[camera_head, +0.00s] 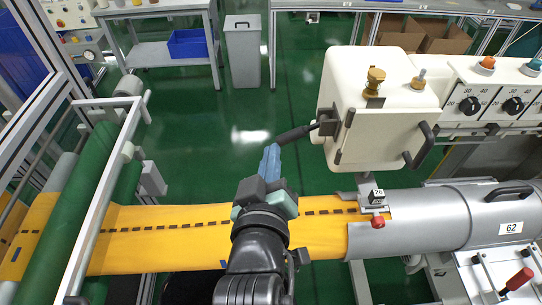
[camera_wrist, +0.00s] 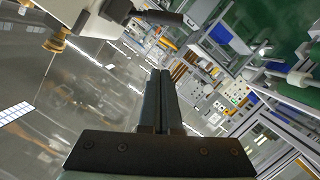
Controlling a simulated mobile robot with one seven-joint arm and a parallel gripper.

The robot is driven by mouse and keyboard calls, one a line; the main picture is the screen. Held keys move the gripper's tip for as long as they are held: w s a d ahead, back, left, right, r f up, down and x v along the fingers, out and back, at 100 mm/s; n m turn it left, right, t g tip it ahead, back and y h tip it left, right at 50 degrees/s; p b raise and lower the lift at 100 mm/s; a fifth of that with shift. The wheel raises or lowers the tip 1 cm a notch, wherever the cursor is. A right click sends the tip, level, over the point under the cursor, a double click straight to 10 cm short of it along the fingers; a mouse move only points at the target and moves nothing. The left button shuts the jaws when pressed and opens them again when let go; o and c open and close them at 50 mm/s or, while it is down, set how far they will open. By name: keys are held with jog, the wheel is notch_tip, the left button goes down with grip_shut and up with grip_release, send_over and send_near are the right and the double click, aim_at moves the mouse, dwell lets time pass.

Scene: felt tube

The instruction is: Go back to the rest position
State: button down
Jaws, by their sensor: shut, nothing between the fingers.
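My gripper (camera_head: 271,160) is in the middle of the head view, above the yellow felt band (camera_head: 175,225). Its blue-grey fingers point away from my body and lie together with nothing between them. In the wrist view my gripper (camera_wrist: 161,75) shows as two dark parallel fingers side by side, shut and empty. The cream machine box (camera_head: 352,110) is right of the fingers. Its black handle (camera_head: 293,135) reaches left, close to the fingertips; I cannot tell whether they touch. The box also shows at the upper left of the wrist view (camera_wrist: 92,18).
A grey metal tube (camera_head: 440,218) marked 62 lies at the right, with a red knob (camera_head: 377,221) near its left end. A green roller (camera_head: 90,200) and white rail stand at the left. A grey bin (camera_head: 242,55) stands farther back. Green floor between is open.

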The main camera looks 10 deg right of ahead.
dwell(0.4)
notch_tip(320, 180, up, 12)
jog(key=w+a+f+m+t, duration=0.1)
jog(key=w+a+t, duration=0.1)
jog(key=t, duration=0.1)
jog(key=s+a+r+t+y, duration=0.1)
jog(key=s+a+r+t, duration=0.1)
jog(key=r, duration=0.8)
jog(key=s+a+r+m+t+y, duration=0.1)
jog(key=s+a+r+t+y, duration=0.1)
jog(key=r, duration=0.7)
jog(key=s+a+r+t+y, duration=0.2)
jog(key=s+r+t, duration=0.2)
jog(key=r, duration=0.6)
jog(key=shift+s+a+r+m+t, duration=0.2)
jog(key=shift+a+r+m+t, duration=0.15)
jog(key=shift+t, duration=0.45)
